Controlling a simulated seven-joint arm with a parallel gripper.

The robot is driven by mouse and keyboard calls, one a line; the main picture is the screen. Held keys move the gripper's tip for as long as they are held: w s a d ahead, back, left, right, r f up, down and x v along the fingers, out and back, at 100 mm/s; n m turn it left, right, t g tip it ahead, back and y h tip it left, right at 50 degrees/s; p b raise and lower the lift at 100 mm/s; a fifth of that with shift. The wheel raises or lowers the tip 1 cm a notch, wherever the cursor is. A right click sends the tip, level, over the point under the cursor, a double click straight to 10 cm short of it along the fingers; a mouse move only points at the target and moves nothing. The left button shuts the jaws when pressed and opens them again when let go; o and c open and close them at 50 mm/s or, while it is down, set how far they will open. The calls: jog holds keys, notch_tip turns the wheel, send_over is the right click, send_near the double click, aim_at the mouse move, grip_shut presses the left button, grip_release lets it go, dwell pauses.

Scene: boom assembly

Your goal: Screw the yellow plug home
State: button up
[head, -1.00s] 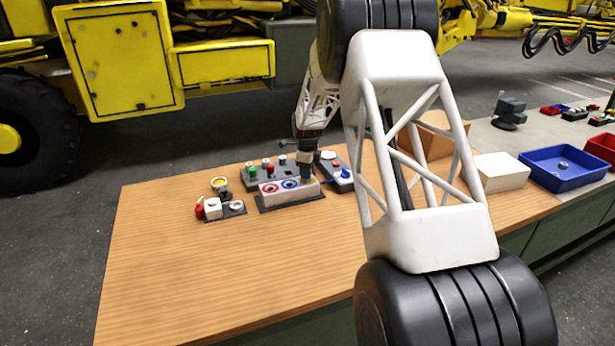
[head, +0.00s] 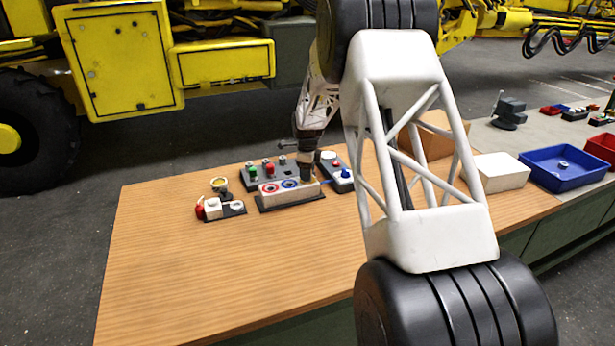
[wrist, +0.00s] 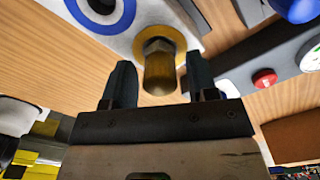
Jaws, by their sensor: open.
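The yellow plug (wrist: 160,72) is a brass-coloured hex piece with a rounded end. In the wrist view it stands at a yellow ring (wrist: 178,40) on a white block (wrist: 130,28). Whether its thread is fully seated cannot be told. My gripper (wrist: 160,82) is open, with one dark finger on each side of the plug and a visible gap to each. In the head view my gripper (head: 307,180) is over the right end of the white block (head: 285,192), and hides the plug.
A blue ring (head: 290,184) and a red ring (head: 269,188) lie on the same block. A panel with coloured buttons (head: 268,172) stands behind, another control box (head: 338,172) to the right. A valve piece (head: 212,207) is at left. The front of the table (head: 200,270) is clear.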

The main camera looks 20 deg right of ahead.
jog(key=n, duration=1)
jog(key=shift+n, duration=0.4)
dwell(0.4)
jog(key=shift+n, duration=0.4)
jog(key=n, duration=1.1)
jog(key=c, duration=0.9)
jog(key=shift+c, duration=0.2)
